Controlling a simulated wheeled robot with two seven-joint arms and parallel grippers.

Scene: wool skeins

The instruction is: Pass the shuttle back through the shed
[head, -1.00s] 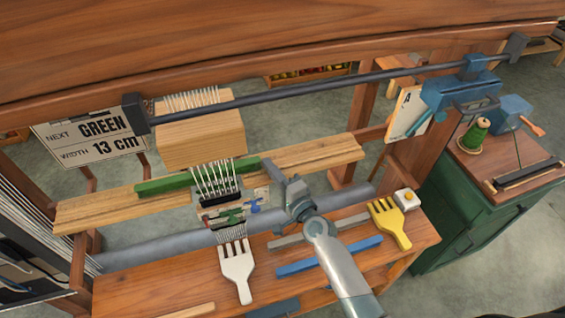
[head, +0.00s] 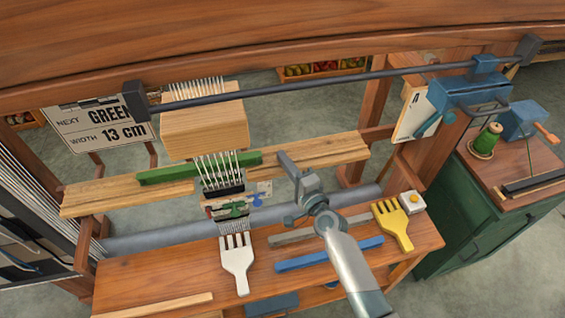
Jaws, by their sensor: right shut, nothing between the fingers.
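The green shuttle (head: 165,174) lies along the wooden ledge (head: 310,150) of the loom. It crosses the band of white warp threads (head: 218,168), with its longer part out on the left and a short end on the right. Whether it runs between the threads or behind them all is hard to tell. My right gripper (head: 284,158) is shut and empty, just right of the shuttle's right end and apart from it. My left gripper is not in view.
A wooden block (head: 203,125) hangs above the ledge. A white fork (head: 236,262), a yellow fork (head: 394,226) and a blue bar (head: 328,254) lie on the front board. A dark rod (head: 330,84) spans above. A green cabinet (head: 470,215) stands right.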

